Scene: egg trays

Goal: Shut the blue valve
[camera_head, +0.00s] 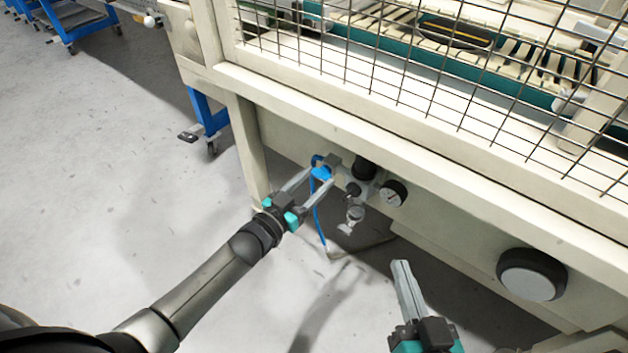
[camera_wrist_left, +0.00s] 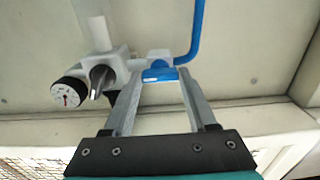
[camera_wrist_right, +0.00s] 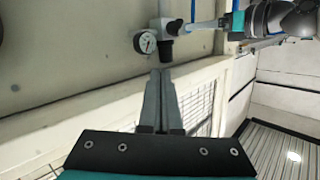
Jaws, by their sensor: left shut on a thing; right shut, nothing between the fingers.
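The blue valve (camera_head: 321,173) is on the pneumatic unit fixed to the cream panel below the mesh cage. In the left wrist view the valve (camera_wrist_left: 160,74) shows between my left fingertips, under a white block, with a blue hose beside it. My left gripper (camera_head: 318,181) has its fingers on either side of the valve and is shut on it. In the left wrist view the fingers (camera_wrist_left: 157,80) stay apart by the valve's width. My right gripper (camera_head: 400,266) is shut and empty, below and to the right of the unit. Its closed fingers (camera_wrist_right: 161,75) show in the right wrist view.
A pressure gauge (camera_head: 393,193) and a clear filter bowl (camera_head: 354,213) sit right of the valve. A blue hose (camera_head: 319,228) hangs to the floor. A large black-rimmed knob (camera_head: 531,275) is further right on the panel. Open floor (camera_head: 120,170) lies left.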

